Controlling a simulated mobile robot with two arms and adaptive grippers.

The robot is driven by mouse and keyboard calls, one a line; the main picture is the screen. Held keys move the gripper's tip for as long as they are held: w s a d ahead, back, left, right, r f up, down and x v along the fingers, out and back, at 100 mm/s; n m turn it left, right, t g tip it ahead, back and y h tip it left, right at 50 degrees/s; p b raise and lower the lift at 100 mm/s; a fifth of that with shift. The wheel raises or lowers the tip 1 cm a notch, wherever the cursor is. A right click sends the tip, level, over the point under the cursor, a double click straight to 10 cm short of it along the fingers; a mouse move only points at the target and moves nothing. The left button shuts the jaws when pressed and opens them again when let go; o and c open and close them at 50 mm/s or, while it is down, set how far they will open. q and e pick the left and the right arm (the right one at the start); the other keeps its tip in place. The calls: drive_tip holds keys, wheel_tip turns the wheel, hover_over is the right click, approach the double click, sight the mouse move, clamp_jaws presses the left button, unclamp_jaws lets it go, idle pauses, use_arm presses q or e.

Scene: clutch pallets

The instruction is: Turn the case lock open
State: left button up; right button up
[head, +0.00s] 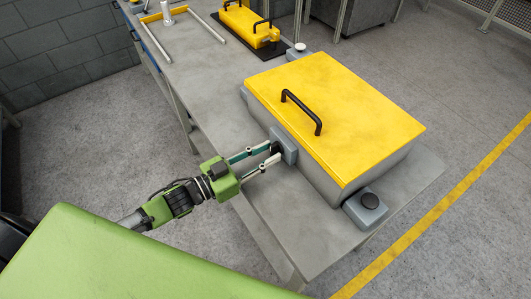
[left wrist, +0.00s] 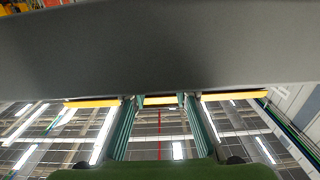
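A large grey case (head: 322,178) with a yellow lid (head: 340,110) and a black handle (head: 301,112) stands on the grey table, its lid down. A grey lock block (head: 284,147) with a small dark knob sits on its side facing my arm. My left gripper (head: 275,150) reaches this lock, one finger on each side of the dark knob. The fingers stand apart, but their tips partly hide the knob and I cannot tell whether they press on it. The left wrist view shows both fingers (left wrist: 158,104) against the dark case side. My right gripper is not in view.
A smaller yellow case (head: 248,24) lies on a black mat farther back, beside a metal frame. Bare tabletop (head: 213,90) lies left of the case.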

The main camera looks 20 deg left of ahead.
use_arm(q)
drive_tip(key=shift+c, duration=0.4)
drive_tip(key=c, duration=0.6)
clamp_jaws()
